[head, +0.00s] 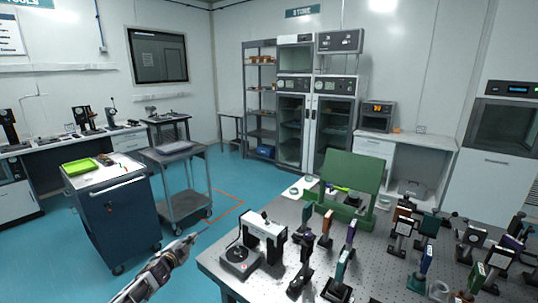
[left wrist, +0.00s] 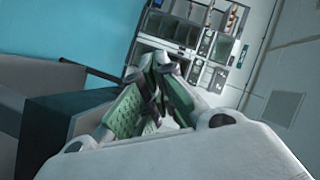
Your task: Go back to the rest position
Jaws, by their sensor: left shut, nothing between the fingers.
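My left gripper (head: 190,240) shows in the head view at the lower left, in the air just left of the optical table's (head: 222,274) near left corner. It is shut and holds nothing. In the left wrist view my left gripper (left wrist: 158,62) points toward the far shelves and cabinets, with its green-padded fingers meeting at the tips. My right gripper is in neither view.
The optical table carries several mounted optics, a white and black device (head: 263,238) and a green housing (head: 350,185). A dark drawer cart (head: 118,220) and a grey trolley (head: 182,185) stand left of it. Blue floor (head: 225,182) is free between trolley and table.

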